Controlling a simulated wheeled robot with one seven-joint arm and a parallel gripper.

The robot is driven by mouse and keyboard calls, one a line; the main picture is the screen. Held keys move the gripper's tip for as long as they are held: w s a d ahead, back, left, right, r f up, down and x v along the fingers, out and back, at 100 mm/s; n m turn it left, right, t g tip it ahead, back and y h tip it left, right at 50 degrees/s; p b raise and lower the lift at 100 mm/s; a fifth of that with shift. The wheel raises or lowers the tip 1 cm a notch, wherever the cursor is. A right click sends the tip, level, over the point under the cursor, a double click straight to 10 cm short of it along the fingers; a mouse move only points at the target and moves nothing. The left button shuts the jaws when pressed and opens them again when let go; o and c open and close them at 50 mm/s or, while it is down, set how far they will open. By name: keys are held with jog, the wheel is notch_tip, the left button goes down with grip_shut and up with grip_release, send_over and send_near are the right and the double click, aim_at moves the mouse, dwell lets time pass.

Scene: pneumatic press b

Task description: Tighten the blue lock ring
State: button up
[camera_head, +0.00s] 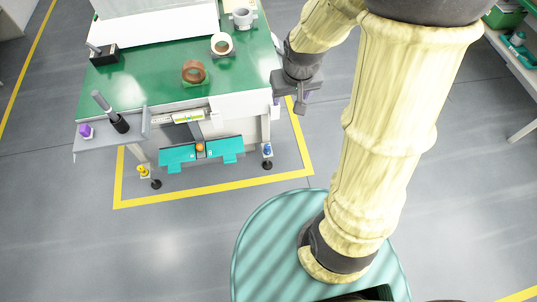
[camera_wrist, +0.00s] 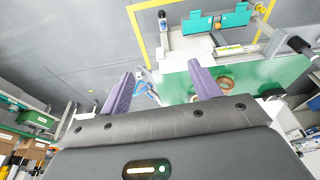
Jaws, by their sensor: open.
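The blue lock ring (camera_head: 267,150) sits low on the right front leg of the press table, just above a black foot, in the head view. It is small there, and its thread is too small to make out. In the wrist view the same leg's foot (camera_wrist: 162,15) shows near the top, upside down. My gripper (camera_head: 302,103) is above and to the right of the ring, beside the table's right edge, apart from it. In the wrist view its two purple fingers (camera_wrist: 164,85) are spread with nothing held between them.
The green-topped press table (camera_head: 150,85) carries a brown ring (camera_head: 193,72) and a cream ring (camera_head: 221,44). A teal pedal panel (camera_head: 178,155) with an orange knob lies low between the legs. A yellow ring (camera_head: 142,170) is on the left leg. Grey floor (camera_head: 210,240) in front is clear.

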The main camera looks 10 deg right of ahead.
jog(key=w+r+b+x, duration=0.1)
jog(key=w+b+x, duration=0.1)
jog(key=b+x, duration=1.35)
jog(key=w+b+x, duration=0.3)
jog(key=b+x, duration=0.8)
jog(key=x, duration=0.9)
jog(key=t+b, duration=0.2)
jog(key=b, duration=2.5)
send_near(268, 150)
jog(key=shift+n+y, duration=0.3)
jog(key=shift+n, duration=0.1)
jog(key=v, duration=0.5)
jog(key=shift+w+d+r, duration=0.15)
jog(key=shift+w+d, duration=0.15)
jog(key=shift+d, duration=0.05)
jog(key=shift+g, duration=0.3)
jog(key=b+x, duration=1)
jog(key=x, duration=0.7)
jog(key=shift+w+f, duration=0.1)
jog(key=shift+f, duration=0.1)
jog(key=shift+c, duration=0.2)
jog(key=c, duration=0.9)
jog(key=shift+r, duration=0.15)
jog(key=shift+c, duration=0.2)
